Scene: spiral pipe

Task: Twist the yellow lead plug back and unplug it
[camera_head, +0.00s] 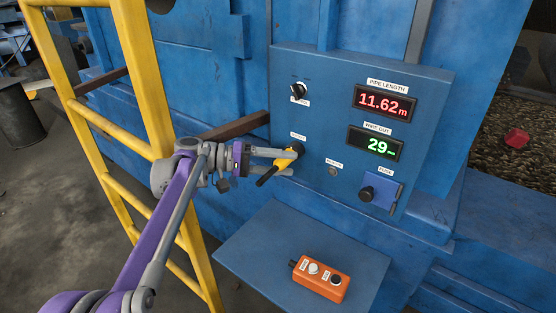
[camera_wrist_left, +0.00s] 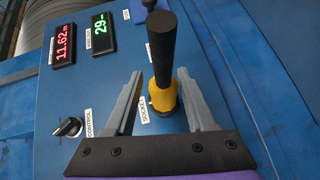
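The yellow lead plug (camera_head: 285,158) sits at the socket on the blue control panel (camera_head: 320,128), with a black end pointing down and to the left. In the left wrist view the yellow plug (camera_wrist_left: 163,95) with its black end stands between my two fingers. My left gripper (camera_head: 284,163) is at the plug with its fingers on either side; in the wrist view (camera_wrist_left: 160,100) gaps show between the fingers and the plug, so it is open. The face of the socket behind the plug is mostly hidden. My right gripper is not in view.
The panel carries a control knob (camera_head: 300,91), a red display (camera_head: 385,103) reading 11.62 m, a green display (camera_head: 375,144) reading 29 and a fuse box (camera_head: 380,192). Below, an orange button box (camera_head: 320,279) lies on a blue shelf (camera_head: 250,262). A yellow ladder (camera_head: 150,80) stands at left.

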